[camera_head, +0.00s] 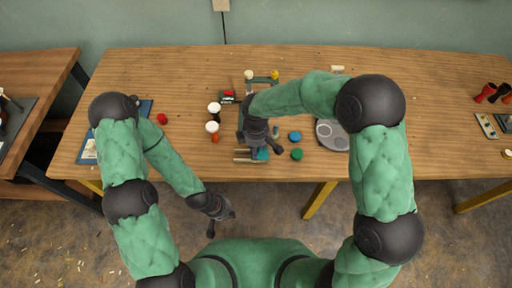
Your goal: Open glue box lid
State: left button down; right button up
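My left gripper (222,224) hangs in front of the table's near edge, over the floor, with its two fingers spread and nothing between them. My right gripper (262,143) is over the near middle of the table, among small items. It covers part of a teal item (262,154) and a pale, wood-coloured piece (243,156) right beside it. I cannot tell whether its fingers touch either one, or how far they are apart. I cannot clearly make out which item is the glue box or its lid; it may be under the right gripper.
Red and black drums (486,93) stand far right. The back right is mostly clear.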

grip_shut()
jog(key=a+p, duration=0.1)
jog(key=a, duration=0.5)
jog(key=shift+a+p, duration=0.1)
jog(key=shift+p, duration=0.2)
grip_release()
notch_tip(320, 180, up, 12)
jog(key=shift+s, duration=0.15)
